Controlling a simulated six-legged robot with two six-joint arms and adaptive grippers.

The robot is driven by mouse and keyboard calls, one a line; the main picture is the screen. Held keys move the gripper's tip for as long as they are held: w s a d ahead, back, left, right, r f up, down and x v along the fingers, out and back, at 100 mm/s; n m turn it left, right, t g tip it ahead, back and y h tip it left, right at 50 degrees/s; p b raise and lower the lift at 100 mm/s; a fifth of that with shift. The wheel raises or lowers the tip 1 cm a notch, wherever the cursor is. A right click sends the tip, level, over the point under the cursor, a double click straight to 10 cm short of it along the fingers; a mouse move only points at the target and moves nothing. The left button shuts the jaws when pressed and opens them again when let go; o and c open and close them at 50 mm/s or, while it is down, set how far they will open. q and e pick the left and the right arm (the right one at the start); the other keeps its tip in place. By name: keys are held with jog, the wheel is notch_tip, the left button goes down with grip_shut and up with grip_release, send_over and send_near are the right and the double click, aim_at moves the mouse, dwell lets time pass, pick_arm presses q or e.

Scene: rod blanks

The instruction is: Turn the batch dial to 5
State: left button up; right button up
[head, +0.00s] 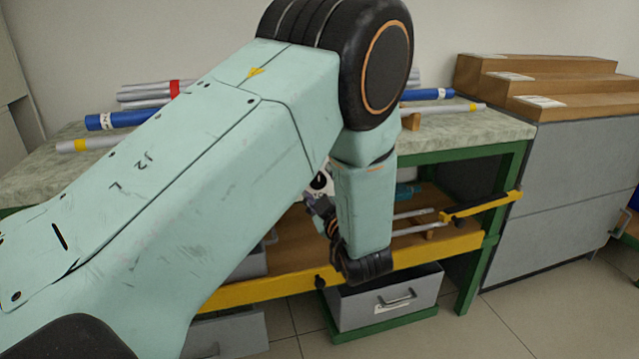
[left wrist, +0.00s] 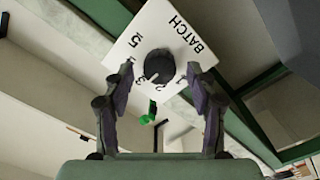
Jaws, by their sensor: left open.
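The batch dial is a dark round knob (left wrist: 158,65) on a white plate (left wrist: 172,22) marked BATCH with numbers around the knob. My left gripper (left wrist: 160,82) is open, with one finger on each side of the knob. I cannot tell whether the fingers touch it. In the head view the left gripper (head: 323,212) is mostly behind my arm, by the white plate (head: 321,182). My right gripper is not in view.
A workbench (head: 465,128) carries blue rods (head: 118,119) and grey rods. Its lower shelf has a yellow front rail (head: 265,291). A grey drawer box (head: 388,302) stands below. Wooden steps (head: 560,88) sit on a grey cabinet (head: 570,190) at right.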

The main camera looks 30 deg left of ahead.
pick_arm(q)
jog(key=shift+w+a+f, duration=0.15)
jog(key=shift+w+a, duration=0.15)
jog(key=shift+s+d+r, duration=0.2)
jog(key=shift+s+r, duration=0.05)
jog(key=shift+r, duration=0.1)
jog(key=shift+c, duration=0.2)
jog(key=shift+w+a+f, duration=0.1)
jog(key=shift+w+f, duration=0.1)
jog(key=shift+f, duration=0.1)
jog(key=c, duration=0.3)
jog(key=shift+s+r, duration=0.1)
jog(key=shift+r, duration=0.05)
jog(key=c, duration=0.8)
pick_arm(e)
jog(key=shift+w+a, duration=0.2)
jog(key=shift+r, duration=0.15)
